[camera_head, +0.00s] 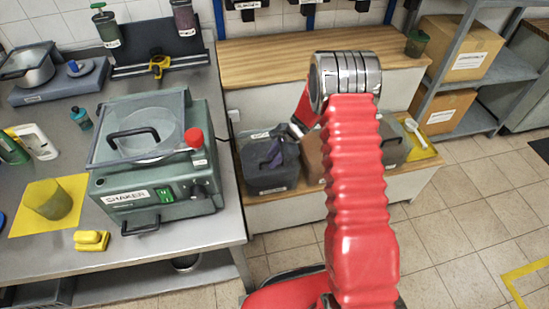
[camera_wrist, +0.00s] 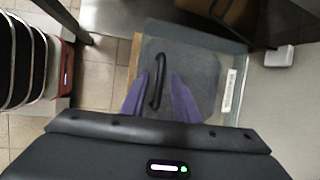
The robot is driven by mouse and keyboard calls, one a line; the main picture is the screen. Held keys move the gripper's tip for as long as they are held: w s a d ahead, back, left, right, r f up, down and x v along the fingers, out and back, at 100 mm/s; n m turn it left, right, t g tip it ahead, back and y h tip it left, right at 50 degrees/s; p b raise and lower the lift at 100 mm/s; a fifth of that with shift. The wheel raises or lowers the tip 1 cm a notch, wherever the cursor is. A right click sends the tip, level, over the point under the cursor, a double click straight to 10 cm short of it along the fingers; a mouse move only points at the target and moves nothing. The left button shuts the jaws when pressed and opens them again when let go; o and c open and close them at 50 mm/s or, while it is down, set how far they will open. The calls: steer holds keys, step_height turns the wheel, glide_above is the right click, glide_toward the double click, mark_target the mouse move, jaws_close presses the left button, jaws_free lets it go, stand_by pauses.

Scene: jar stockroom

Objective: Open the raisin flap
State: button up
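A dark grey bin (camera_head: 262,178) with a label too small to read sits on the low wooden bench in the head view. In the wrist view its grey flap (camera_wrist: 205,62) lies below my gripper, with a black bar handle (camera_wrist: 157,80). A white label (camera_wrist: 230,90) is at the right edge. My gripper (camera_wrist: 160,77) has two purple fingers, spread apart on either side of the handle. I cannot tell whether they touch it. The flap looks closed.
More bins (camera_head: 391,150) stand to the right on the bench, partly behind my arm. A white scoop lies on a yellow mat (camera_head: 420,148). A green shaker machine (camera_head: 150,190) stands on the steel table at left. A metal rack (camera_head: 475,115) holds cardboard boxes at right.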

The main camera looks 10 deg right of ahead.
steer(key=shift+c, duration=0.3)
jaws_close()
